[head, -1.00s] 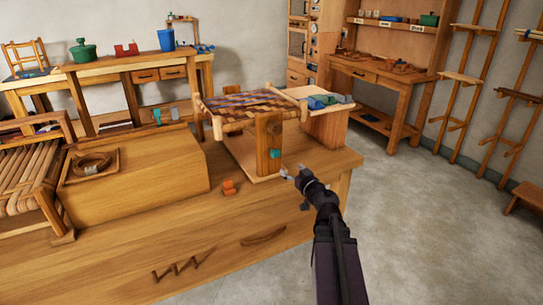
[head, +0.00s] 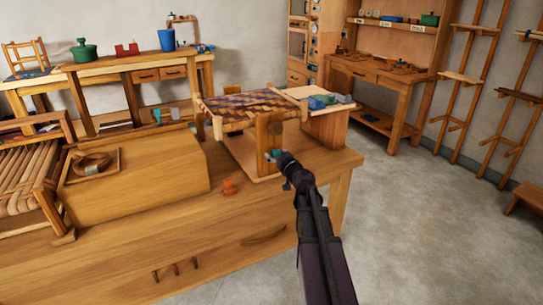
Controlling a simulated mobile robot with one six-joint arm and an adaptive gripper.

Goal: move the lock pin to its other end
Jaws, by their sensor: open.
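A small teal piece (head: 269,155), which looks like the lock pin, sits low on the front wooden upright (head: 262,135) of the woven seat frame (head: 240,103). My gripper (head: 275,156) is right at this piece, coming from the lower right, and partly covers it. Its jaws are open. At this size I cannot tell whether the fingers are around the teal piece or just in front of it, or whether they touch it. The pin's slot and ends are too small to make out.
The seat frame stands on a wooden bench (head: 130,245). Blue and grey blocks (head: 322,101) sit on the frame's right end. A large wooden box (head: 150,180) is at left. Open floor (head: 430,220) lies to the right.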

